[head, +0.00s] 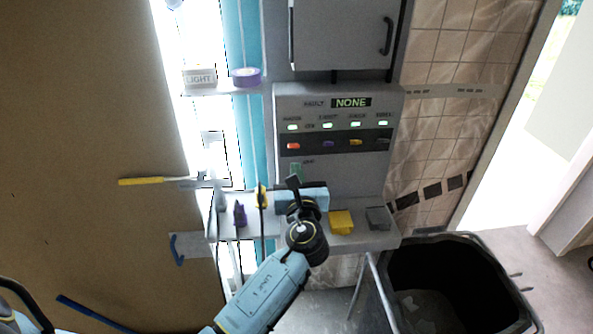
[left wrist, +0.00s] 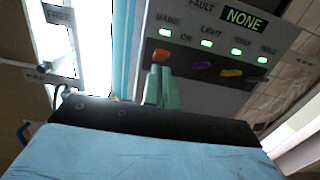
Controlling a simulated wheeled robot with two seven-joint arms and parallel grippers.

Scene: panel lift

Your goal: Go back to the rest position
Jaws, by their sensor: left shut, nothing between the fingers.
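My left arm reaches up from the bottom in the head view. My left gripper (head: 296,171) is shut and empty, in front of the lower part of the grey panel (head: 345,178). In the left wrist view its greenish fingers (left wrist: 161,86) are together just below the orange switch (left wrist: 161,56); I cannot tell whether they touch the panel. The display (head: 351,102) beside "FAULT" reads "NONE". The lamps in the row below it are lit green. Under them sit orange, purple, yellow and dark switches. My right gripper is not in view.
A ledge (head: 377,241) below the panel carries a yellow block (head: 341,222), a grey block (head: 377,217) and a purple piece (head: 239,214). A yellow-handled tool (head: 142,181) juts out at left. A black bin (head: 450,280) stands at lower right. A grey cabinet (head: 340,35) hangs above.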

